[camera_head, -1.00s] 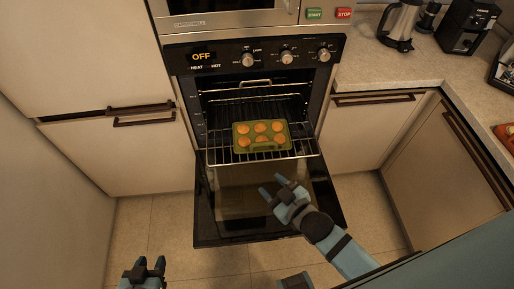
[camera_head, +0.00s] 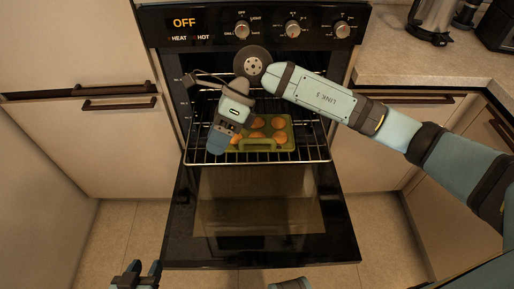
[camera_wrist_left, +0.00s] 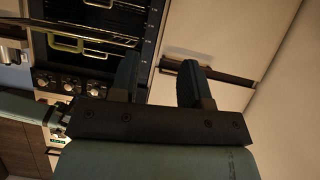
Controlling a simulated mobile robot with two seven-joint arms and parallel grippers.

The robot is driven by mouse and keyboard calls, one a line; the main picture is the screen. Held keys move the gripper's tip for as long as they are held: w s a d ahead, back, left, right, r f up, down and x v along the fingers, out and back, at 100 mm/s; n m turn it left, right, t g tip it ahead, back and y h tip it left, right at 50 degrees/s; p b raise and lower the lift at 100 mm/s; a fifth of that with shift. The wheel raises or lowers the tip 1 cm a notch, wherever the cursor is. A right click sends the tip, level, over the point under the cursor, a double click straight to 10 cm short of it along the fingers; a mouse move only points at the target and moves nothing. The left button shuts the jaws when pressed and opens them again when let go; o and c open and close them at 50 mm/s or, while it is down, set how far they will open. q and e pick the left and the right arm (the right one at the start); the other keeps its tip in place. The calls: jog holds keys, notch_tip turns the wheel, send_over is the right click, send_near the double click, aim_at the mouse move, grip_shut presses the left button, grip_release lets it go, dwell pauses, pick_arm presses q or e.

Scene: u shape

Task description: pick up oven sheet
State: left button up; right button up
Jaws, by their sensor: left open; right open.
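The oven sheet (camera_head: 284,143) is an olive-green tray with a front handle and several orange-brown muffins. It sits on the pulled-out wire rack of the open oven. My right gripper (camera_head: 218,140) is open, pointing down over the sheet's left side and hiding part of it; whether it touches the sheet I cannot tell. My left gripper (camera_head: 138,268) is open and empty at the bottom left, well away from the sheet. Its two spread fingers also show in the left wrist view (camera_wrist_left: 160,82), where a green handle-like edge of the sheet (camera_wrist_left: 88,46) appears.
The oven door (camera_head: 262,252) is folded down in front. The wire rack (camera_head: 314,153) juts out above it. The control panel (camera_head: 268,27) is just above the opening, close to my right arm. Cabinets flank the oven. The floor at left is free.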

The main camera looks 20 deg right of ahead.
jog(key=w+d+t+h+b, duration=0.35)
jog(key=w+d+h, duration=0.4)
jog(key=d, duration=0.25)
jog(key=b, duration=0.1)
send_over(258, 139)
jog(key=f, duration=0.7)
jog(key=shift+s+a+f, duration=0.15)
jog(key=shift+s+a, duration=0.05)
jog(key=shift+a, duration=0.2)
jog(key=shift+d+f, duration=0.1)
jog(key=shift+f, duration=1)
jog(key=f, duration=0.1)
jog(key=f+b, duration=0.1)
jog(key=f, duration=0.2)
jog(key=shift+w+d, duration=0.25)
grip_shut()
pick_arm(q)
jog(key=shift+w+d+f+t+h, duration=0.45)
jog(key=shift+d+f+t+h, duration=0.05)
jog(key=shift+d+f, duration=0.3)
